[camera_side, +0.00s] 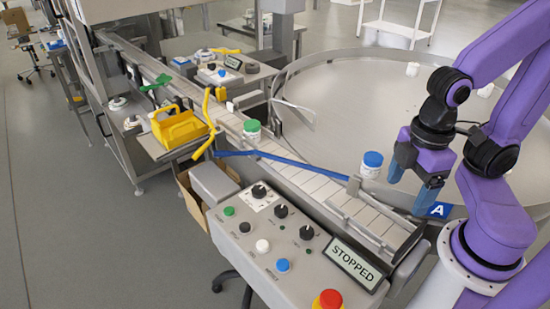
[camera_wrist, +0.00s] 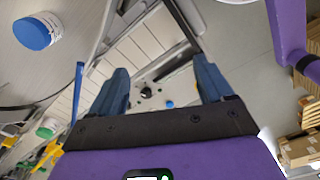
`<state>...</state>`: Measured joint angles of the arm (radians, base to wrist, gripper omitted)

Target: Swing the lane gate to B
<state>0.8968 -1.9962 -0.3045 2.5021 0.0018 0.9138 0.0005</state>
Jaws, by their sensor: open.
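The lane gate is a long thin blue bar (camera_side: 285,161) lying diagonally across the conveyor (camera_side: 315,185). Its right end meets a small upright post (camera_side: 353,186), and its left end reaches the conveyor's far-left edge by a yellow curved piece. A blue bar that looks like the gate shows in the wrist view (camera_wrist: 78,92). My gripper (camera_side: 412,181) is open and empty, above the round table's edge, right of the post. Its blue fingers (camera_wrist: 161,82) stand wide apart.
A blue-lidded white jar (camera_side: 371,164) stands on the round table (camera_side: 330,90), close left of my gripper. A green-lidded jar (camera_side: 252,130) is on the conveyor beyond the gate. The control panel (camera_side: 270,235), its display reading STOPPED, stands in front.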

